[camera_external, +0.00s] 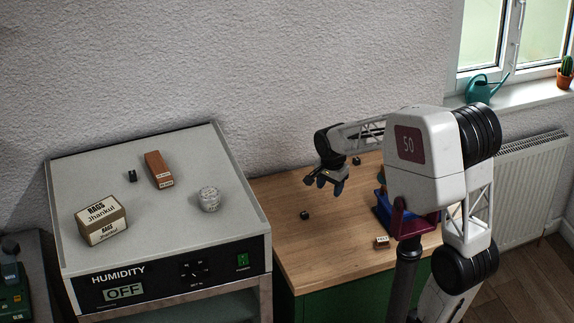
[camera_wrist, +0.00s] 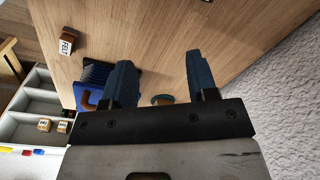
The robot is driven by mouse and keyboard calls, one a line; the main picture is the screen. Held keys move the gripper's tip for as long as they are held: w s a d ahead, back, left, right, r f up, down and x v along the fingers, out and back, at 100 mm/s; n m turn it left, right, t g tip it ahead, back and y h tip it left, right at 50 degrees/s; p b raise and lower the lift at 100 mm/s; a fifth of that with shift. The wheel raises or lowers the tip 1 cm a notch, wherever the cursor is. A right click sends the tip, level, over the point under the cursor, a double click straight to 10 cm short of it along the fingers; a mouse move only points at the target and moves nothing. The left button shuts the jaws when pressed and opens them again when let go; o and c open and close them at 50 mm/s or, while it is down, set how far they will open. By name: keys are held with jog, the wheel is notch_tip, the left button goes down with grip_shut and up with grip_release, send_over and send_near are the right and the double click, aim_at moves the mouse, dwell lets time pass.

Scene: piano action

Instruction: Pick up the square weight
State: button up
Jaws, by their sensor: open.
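Small dark blocks that may be square weights show in the external view: one on the wooden table (camera_external: 305,215), another farther back on the table (camera_external: 356,160), and one on the grey cabinet top (camera_external: 132,176). Their exact shapes are too small to tell. My gripper (camera_external: 325,184) is above the table, apart from the blocks. In the wrist view my gripper (camera_wrist: 157,68) has its two blue fingers spread with no weight between them. A dark object (camera_wrist: 207,1) is cut off at that view's top edge.
The humidity cabinet (camera_external: 95,225) holds a rags box (camera_external: 101,219), a reddish-brown block (camera_external: 158,169) and a round pale container (camera_external: 209,199). A felt block (camera_external: 382,242) and a blue stand (camera_external: 384,213) are on the table. A compartmented white tray (camera_wrist: 42,108) shows in the wrist view.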

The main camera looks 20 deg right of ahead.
aim_at(302, 211)
jog(key=w+a+f+m, duration=0.1)
jog(key=w+a+f, duration=0.1)
jog(key=w+a+f+m, duration=0.2)
jog(key=w+f, duration=0.1)
jog(key=w+a+f+m, duration=0.1)
jog(key=w+a+f, duration=0.1)
jog(key=w, duration=0.1)
jog(key=shift+f+g, duration=0.4)
jog(key=shift+s+f, duration=0.1)
jog(key=shift+f, duration=1.2)
jog(key=shift+s+d+f, duration=0.1)
jog(key=shift+d+f, duration=0.05)
jog(key=shift+f, duration=2.45)
grip_shut()
